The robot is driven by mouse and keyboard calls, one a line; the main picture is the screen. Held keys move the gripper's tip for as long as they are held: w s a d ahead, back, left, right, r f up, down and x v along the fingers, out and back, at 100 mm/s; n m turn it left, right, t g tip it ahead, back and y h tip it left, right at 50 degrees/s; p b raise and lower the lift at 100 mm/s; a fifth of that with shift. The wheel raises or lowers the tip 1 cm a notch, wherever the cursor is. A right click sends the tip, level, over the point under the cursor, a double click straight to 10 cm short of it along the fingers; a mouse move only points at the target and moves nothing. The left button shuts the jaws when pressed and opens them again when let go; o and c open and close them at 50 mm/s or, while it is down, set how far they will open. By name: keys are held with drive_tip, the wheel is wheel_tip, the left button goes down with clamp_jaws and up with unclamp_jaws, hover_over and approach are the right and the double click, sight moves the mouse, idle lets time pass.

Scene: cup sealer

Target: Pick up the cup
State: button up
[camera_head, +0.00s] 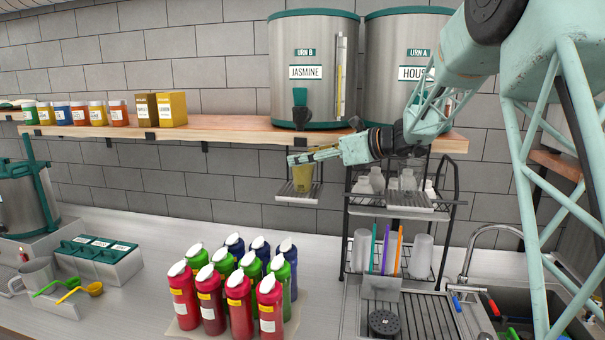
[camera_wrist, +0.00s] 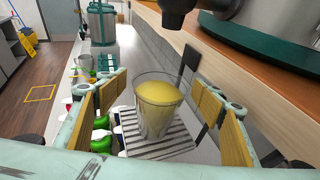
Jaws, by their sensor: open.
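The cup (camera_wrist: 157,105) is clear and holds a yellow liquid. It stands upright on a small slatted drip tray (camera_wrist: 165,143) below the shelf. In the head view the cup (camera_head: 303,178) shows just under my gripper, partly hidden by it. My gripper (camera_head: 303,158) reaches in from the right, near the cup's top. In the wrist view my gripper (camera_wrist: 165,115) is open, with one finger on each side of the cup. A gap shows on both sides, and the cup is not gripped.
The JASMINE urn (camera_head: 312,75) stands on the wooden shelf (camera_head: 230,128), its spout above the cup. A wire rack (camera_head: 450,205) with cups is to the right. Several coloured bottles (camera_head: 240,295) stand on the counter below. A sink (camera_head: 515,305) is at the right.

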drive_tip(key=shift+w+a+f, duration=0.25)
drive_tip(key=shift+w+a, duration=0.1)
drive_tip(key=shift+a, duration=0.2)
drive_tip(key=c, duration=1.4)
drive_tip(key=shift+r, duration=0.15)
drive_tip(key=s+d+r+b, duration=0.1)
drive_tip(key=s+d+r, duration=0.1)
drive_tip(key=s, duration=0.5)
drive_tip(key=s+d+r+b, duration=0.1)
drive_tip(key=s+d+r, duration=0.1)
drive_tip(key=s, duration=0.6)
drive_tip(key=shift+s+d+r+b, duration=0.2)
drive_tip(key=shift+d+r+b, duration=0.05)
drive_tip(key=shift+r+b, duration=0.15)
